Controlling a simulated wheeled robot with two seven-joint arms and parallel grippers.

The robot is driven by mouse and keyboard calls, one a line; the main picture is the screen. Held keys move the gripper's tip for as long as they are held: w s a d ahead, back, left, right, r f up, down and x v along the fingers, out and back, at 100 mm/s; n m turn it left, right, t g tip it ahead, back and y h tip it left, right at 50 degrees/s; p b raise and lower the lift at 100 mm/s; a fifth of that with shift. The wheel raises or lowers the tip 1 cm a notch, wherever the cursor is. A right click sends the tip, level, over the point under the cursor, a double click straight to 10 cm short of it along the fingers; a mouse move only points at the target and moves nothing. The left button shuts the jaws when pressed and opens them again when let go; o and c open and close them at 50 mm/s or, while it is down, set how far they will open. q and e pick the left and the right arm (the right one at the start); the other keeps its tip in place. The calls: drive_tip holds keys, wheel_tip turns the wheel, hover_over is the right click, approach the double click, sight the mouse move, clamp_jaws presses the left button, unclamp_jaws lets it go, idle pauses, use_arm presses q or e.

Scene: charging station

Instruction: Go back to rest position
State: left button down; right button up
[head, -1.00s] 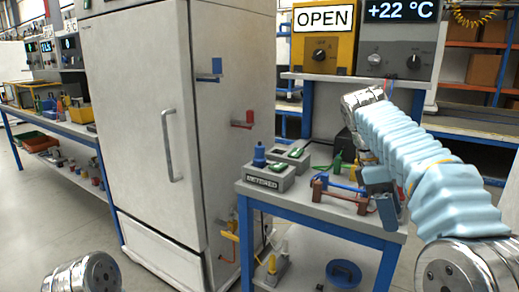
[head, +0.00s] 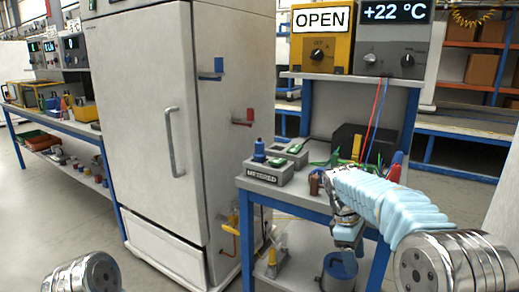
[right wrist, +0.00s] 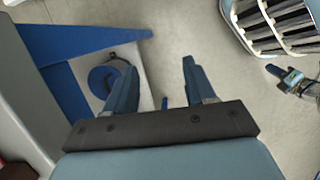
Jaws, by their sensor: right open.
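My right gripper (head: 346,238) hangs in front of the small blue-framed table (head: 292,203) in the head view, with its arm in a pale blue sleeve. In the right wrist view its two blue fingers (right wrist: 158,84) are apart with nothing between them, and the floor shows beyond. My left gripper is outside the head view; only a metal part of my left arm shows at the lower left.
A tall white cabinet (head: 150,120) with a closed door stands left of the table. A blue round container (head: 340,268) sits below. Open floor lies at the left.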

drive_tip(key=s+a+f+m+y, duration=0.2)
drive_tip(key=a+f, duration=0.1)
drive_tip(key=f, duration=0.9)
drive_tip(key=s+a+f+m+y, duration=0.1)
drive_tip(key=s+a+f, duration=0.1)
drive_tip(key=f, duration=1.1)
drive_tip(key=s+a+f+m+y, duration=0.1)
drive_tip(key=s+a+f+m, duration=0.1)
drive_tip(key=s, duration=0.4)
drive_tip(key=s+a+f+m+t+y, duration=0.1)
drive_tip(key=s+a+f+m, duration=0.2)
drive_tip(key=s+f, duration=0.3)
drive_tip(key=s+a+f+m+t+y, duration=0.1)
drive_tip(key=s+a+f+m+y, duration=0.1)
drive_tip(key=s, duration=0.5)
wheel_tip(320, 180, down, 2)
drive_tip(key=a+m, duration=0.1)
drive_tip(key=m, duration=0.1)
drive_tip(key=shift+s+f+m, duration=0.25)
drive_tip(key=shift+s+m, duration=0.05)
drive_tip(key=shift+s, duration=0.05)
drive_tip(key=shift+c, duration=0.5)
